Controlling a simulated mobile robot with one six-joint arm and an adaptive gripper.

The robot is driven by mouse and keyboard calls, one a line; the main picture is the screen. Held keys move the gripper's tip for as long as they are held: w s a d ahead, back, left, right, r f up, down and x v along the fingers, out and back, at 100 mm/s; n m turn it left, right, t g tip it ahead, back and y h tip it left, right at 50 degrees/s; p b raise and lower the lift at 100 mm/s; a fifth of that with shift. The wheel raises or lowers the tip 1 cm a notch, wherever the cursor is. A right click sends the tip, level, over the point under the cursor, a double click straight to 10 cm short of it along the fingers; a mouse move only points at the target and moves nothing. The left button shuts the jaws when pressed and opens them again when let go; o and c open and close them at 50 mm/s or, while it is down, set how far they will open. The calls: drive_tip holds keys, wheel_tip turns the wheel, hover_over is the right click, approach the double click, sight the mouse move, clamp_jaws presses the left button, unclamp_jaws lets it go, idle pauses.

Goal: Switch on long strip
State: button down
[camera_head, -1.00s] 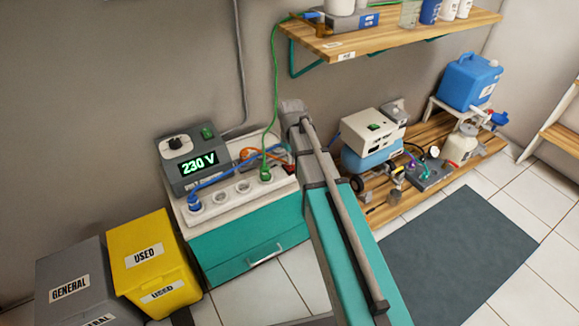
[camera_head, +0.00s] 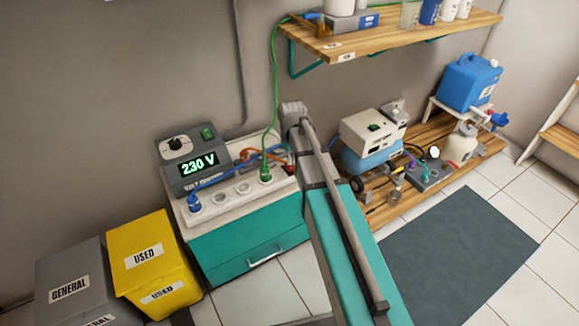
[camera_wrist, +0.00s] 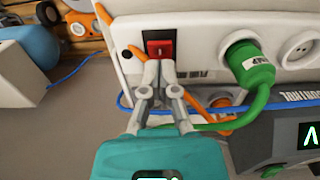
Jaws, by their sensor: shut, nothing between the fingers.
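The long strip (camera_head: 228,203) is a white socket strip on top of the teal cabinet. It carries a blue plug (camera_head: 194,203) at its left end and a green plug (camera_head: 265,175) nearer its right end. The wrist view shows the strip (camera_wrist: 208,22) close up, with the green plug (camera_wrist: 250,65) and a red rocker switch (camera_wrist: 160,47) in a dark frame. My gripper (camera_wrist: 159,68) is shut and empty, its fingertips at the switch's lower edge in the picture. Contact cannot be told. The head view does not clearly show my fingers behind my arm.
A voltage unit (camera_head: 190,160) reading 230 V stands behind the strip. A blue cable (camera_wrist: 200,108), an orange cable (camera_wrist: 238,120) and the green plug's lead lie near my fingers. Yellow and grey bins (camera_head: 150,255) stand left of the cabinet. A wooden shelf (camera_head: 390,38) hangs above.

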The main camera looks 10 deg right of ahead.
sight(291, 168)
drive_tip(key=shift+f+b, duration=1.45)
idle(1.6)
drive_tip(key=shift+r, duration=0.15)
drive_tip(key=shift+r+p, duration=3.4)
drive_tip(key=shift+p, duration=0.15)
drive_tip(key=s+m, duration=0.3)
drive_tip(key=s, duration=1.3)
wheel_tip(291, 168, up, 32)
drive_tip(key=p, duration=3.1)
drive_tip(key=shift+f+m+p, duration=0.15)
drive_tip(key=shift+m+p, duration=0.15)
drive_tip(key=shift+p, duration=0.05)
